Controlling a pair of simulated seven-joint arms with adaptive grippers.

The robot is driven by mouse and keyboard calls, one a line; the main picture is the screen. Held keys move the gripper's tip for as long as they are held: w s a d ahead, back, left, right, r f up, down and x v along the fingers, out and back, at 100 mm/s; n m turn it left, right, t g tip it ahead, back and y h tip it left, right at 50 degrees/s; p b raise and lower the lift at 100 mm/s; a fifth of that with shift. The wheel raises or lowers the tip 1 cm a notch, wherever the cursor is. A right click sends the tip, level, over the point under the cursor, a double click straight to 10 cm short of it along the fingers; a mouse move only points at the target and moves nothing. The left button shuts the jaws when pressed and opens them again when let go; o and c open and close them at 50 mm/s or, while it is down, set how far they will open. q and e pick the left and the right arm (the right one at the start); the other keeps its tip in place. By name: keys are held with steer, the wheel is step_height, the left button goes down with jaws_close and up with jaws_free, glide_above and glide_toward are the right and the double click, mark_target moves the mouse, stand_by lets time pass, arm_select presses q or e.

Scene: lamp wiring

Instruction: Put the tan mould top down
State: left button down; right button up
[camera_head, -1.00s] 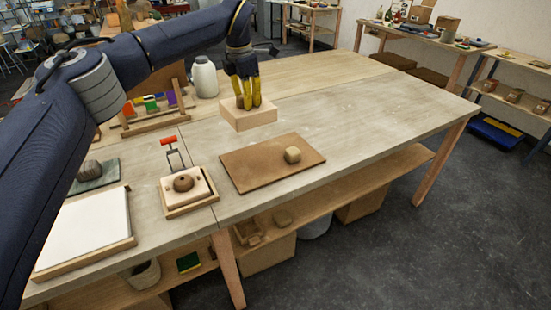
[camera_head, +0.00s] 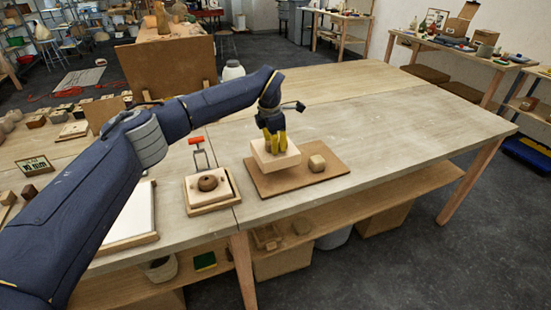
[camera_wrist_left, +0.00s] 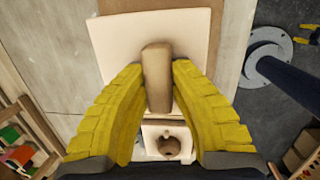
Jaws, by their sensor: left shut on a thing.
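The tan mould top (camera_head: 276,160) is a pale, flat block with a brown upright grip on its upper side. My left gripper (camera_head: 273,143) is shut on that grip. In the left wrist view the grip (camera_wrist_left: 157,78) stands between the yellow fingers, above the pale block (camera_wrist_left: 112,45). The block is roughly level over the left-back part of a brown board (camera_head: 300,187). I cannot tell whether it touches the board. My right gripper (camera_wrist_left: 307,34) shows only partly at the right edge of the left wrist view; its opening is unclear.
A small tan lump (camera_head: 317,163) sits on the board, right of the block. A pale mould with a brown rounded piece (camera_head: 208,183) lies in a wooden tray to the left, with a red-handled tool (camera_head: 196,142) behind it. The table's right side is clear.

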arm_select(q)
steer(key=shift+f, duration=2.75)
steer(key=shift+f, duration=0.1)
steer(key=c, duration=1.3)
jaws_free()
steer(key=shift+f, duration=0.1)
steer(key=shift+o, duration=0.2)
steer(key=r, duration=0.4)
steer(key=s+r, duration=0.1)
steer(key=r, duration=0.3)
steer(key=s+a+r, duration=0.1)
steer(key=r, duration=0.3)
steer(key=shift+a, duration=0.1)
